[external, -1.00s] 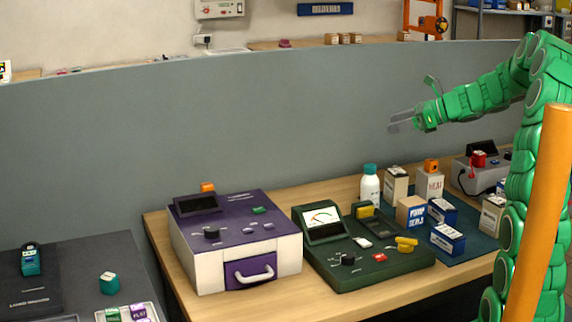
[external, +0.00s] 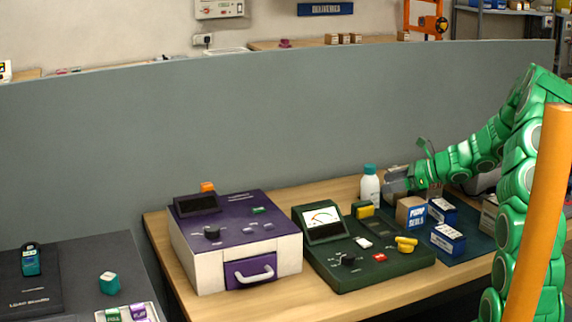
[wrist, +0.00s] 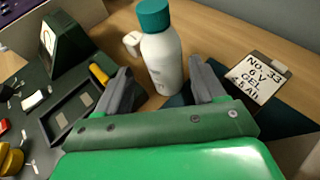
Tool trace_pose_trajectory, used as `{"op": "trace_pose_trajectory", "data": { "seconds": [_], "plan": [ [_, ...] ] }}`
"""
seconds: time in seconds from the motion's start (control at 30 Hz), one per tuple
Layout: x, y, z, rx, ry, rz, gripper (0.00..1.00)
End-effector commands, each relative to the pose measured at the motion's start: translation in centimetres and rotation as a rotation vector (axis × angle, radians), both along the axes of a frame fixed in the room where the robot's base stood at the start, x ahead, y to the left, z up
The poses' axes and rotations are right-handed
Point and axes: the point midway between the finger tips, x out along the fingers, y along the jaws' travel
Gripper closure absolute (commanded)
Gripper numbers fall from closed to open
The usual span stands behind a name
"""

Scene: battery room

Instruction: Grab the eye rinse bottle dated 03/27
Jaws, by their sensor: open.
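A white bottle with a teal cap stands upright on the wooden table, behind the green meter unit; the external view shows this bottle (external: 370,188) just left of my gripper (external: 393,182). In the wrist view the bottle (wrist: 161,62) stands ahead, between the lines of my two grey fingers. My gripper (wrist: 163,85) is open, with one finger on each side of the bottle's lower part in the picture. I cannot tell whether either finger touches it. Its print is too small to read, so no date shows.
The green meter unit (external: 330,262) is in front of the bottle, with a purple and white device (external: 238,235) left of it. Boxes (external: 447,239) stand on a dark mat.

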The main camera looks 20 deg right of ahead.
Motion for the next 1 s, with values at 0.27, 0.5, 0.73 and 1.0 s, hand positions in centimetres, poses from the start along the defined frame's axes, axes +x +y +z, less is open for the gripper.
{"op": "trace_pose_trajectory", "data": {
  "seconds": [0.27,0.5,0.73,1.0],
  "plan": [
    [1.4,1.5,-0.8,0.0,0.001,0.002,0.31],
    [3.4,3.4,-1.9,-0.003,0.0,0.004,0.31],
    [4.6,4.6,-2.6,-0.001,-0.001,0.001,0.31],
    [4.6,4.7,-2.6,-0.001,-0.001,0.0,0.34]
  ]
}}
